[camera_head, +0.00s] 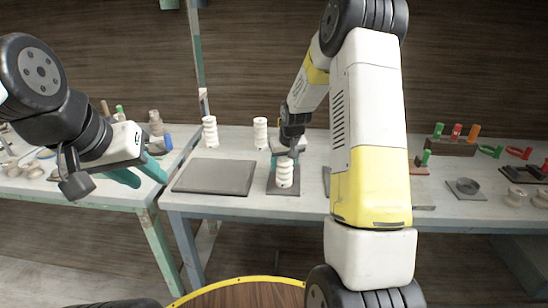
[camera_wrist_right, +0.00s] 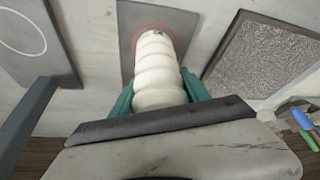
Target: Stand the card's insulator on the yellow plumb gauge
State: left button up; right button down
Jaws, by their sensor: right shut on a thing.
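My right gripper (camera_head: 284,154) is shut on a white ribbed insulator (camera_head: 285,174). The insulator looks upright over a dark grey pad (camera_head: 283,191) on the middle bench. In the right wrist view the teal fingers (camera_wrist_right: 158,94) clasp the insulator (camera_wrist_right: 158,68) from both sides. Its far end, with a small dark mark, lies within a reddish ring on the pad (camera_wrist_right: 128,18). I cannot tell whether it touches the pad. Two similar white insulators stand behind, one at left (camera_head: 210,132) and one nearer (camera_head: 260,133). My left gripper (camera_head: 151,183) is open and empty. I cannot make out a yellow gauge or a card.
A wide dark grey slab (camera_head: 214,177) lies left of the pad. A textured panel (camera_wrist_right: 262,55) lies beside it in the wrist view. Red, orange and green tools stand in a rack (camera_head: 450,146) at right. A left bench (camera_head: 95,192) holds small items.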

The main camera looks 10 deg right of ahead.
jog(key=shift+f, duration=0.1)
jog(key=c, duration=0.5)
grip_release()
jog(key=shift+s+r, duration=0.1)
jog(key=shift+r, duration=0.4)
jog(key=s+a+f+v, duration=0.1)
jog(key=s+v, duration=0.2)
jog(key=v, duration=1.6)
jog(key=shift+m+t+y, duration=0.4)
jog(key=shift+t+y, duration=0.5)
jog(key=s+a+r, duration=0.1)
jog(key=s+r, duration=0.1)
jog(key=s, duration=0.6)
jog(key=s+a+r, duration=0.1)
jog(key=s, duration=0.7)
jog(key=s+a+r, duration=0.2)
jog(key=s, duration=0.5)
jog(key=shift+s+a+r, duration=0.1)
jog(key=shift+s+r, duration=0.2)
jog(key=shift+s, duration=0.1)
